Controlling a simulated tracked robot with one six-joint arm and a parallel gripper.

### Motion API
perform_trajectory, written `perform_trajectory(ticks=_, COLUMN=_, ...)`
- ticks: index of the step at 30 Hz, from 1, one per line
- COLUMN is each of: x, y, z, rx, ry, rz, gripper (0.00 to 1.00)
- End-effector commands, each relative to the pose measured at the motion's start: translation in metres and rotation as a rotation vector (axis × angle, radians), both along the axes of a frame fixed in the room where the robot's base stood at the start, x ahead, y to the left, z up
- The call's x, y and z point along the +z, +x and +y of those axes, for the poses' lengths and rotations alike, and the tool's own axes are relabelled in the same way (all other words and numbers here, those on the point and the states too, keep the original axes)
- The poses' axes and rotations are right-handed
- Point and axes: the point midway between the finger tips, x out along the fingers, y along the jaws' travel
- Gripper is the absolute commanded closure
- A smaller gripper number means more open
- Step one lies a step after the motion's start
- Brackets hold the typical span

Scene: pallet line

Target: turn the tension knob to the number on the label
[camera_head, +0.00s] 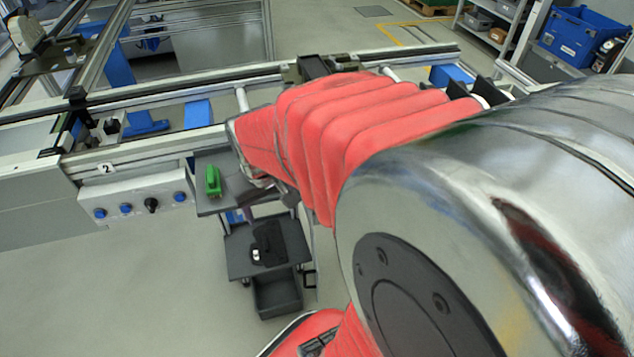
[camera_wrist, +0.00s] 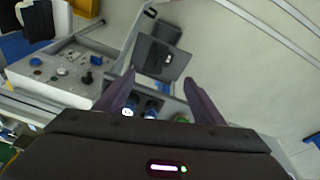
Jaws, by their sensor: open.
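A grey control box (camera_head: 140,194) hangs on the front of the conveyor line, with a black knob (camera_head: 152,205) among several blue buttons. A white label (camera_head: 106,168) reading 2 sits on the beam above it. In the wrist view the box (camera_wrist: 62,85) is at the left, and its black knob (camera_wrist: 87,77) stands up from the face. The knob's setting is too small to read. My gripper (camera_wrist: 159,76) is open and empty, to the right of the box and apart from the knob. In the head view it is mostly hidden by my red-sleeved arm.
A dark cart (camera_head: 238,262) stands right of the box, with a green tool (camera_head: 213,181) on its top and a black device (camera_head: 268,243) lower down. Blue items (camera_wrist: 153,107) show between my fingers. The floor before the box is clear.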

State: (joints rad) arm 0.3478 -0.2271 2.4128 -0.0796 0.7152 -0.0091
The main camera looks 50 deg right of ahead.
Motion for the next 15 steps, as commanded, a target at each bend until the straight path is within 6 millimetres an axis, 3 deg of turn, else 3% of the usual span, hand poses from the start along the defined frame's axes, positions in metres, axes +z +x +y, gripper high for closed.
perform_trajectory(ticks=3, x=0.024, y=-0.002, z=0.025, rx=0.050, ry=-0.006, rz=-0.047, gripper=0.38)
perform_trajectory(ticks=15, x=0.085, y=-0.029, z=0.099, rx=0.208, ry=0.006, rz=-0.186, gripper=0.38)
